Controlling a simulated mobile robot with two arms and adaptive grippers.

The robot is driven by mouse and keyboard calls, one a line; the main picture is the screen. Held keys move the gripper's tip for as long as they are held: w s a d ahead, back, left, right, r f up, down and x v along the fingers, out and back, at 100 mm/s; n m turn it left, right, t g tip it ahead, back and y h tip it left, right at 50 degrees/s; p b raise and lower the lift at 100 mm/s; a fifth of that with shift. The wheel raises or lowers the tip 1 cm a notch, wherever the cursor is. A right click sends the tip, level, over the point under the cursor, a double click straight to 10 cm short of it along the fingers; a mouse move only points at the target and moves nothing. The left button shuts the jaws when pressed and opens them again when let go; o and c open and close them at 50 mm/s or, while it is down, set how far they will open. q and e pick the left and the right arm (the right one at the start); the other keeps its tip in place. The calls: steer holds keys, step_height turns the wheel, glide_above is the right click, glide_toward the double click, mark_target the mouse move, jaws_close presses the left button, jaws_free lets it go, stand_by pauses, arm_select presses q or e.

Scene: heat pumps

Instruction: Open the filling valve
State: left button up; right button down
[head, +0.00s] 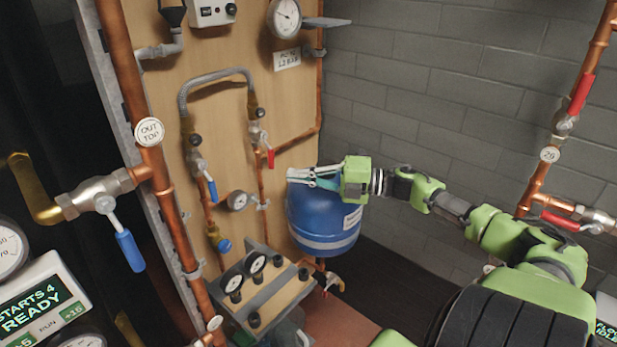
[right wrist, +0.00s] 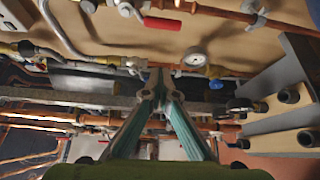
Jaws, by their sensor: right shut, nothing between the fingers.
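A braided grey hose (head: 215,78) loops between two valves on the wooden board. The left valve has a blue lever (head: 212,190), hanging down and slightly outward. The right valve has a red lever (head: 270,158), hanging down; a red lever also shows in the right wrist view (right wrist: 162,23). No label marks which is the filling valve. My right gripper (head: 291,178) is shut and empty, pointing left in front of the blue vessel, below and right of the red lever. Its fingertips meet in the right wrist view (right wrist: 158,78). My left gripper is not in view.
The blue vessel (head: 322,228) stands just behind my right gripper. A small gauge (head: 238,200) and a blue cap (head: 224,245) sit lower on the board. A copper pipe (head: 150,165) with another blue-handled valve (head: 130,250) stands at left.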

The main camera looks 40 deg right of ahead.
steer(key=shift+v, duration=1.3)
steer(key=shift+f, duration=0.15)
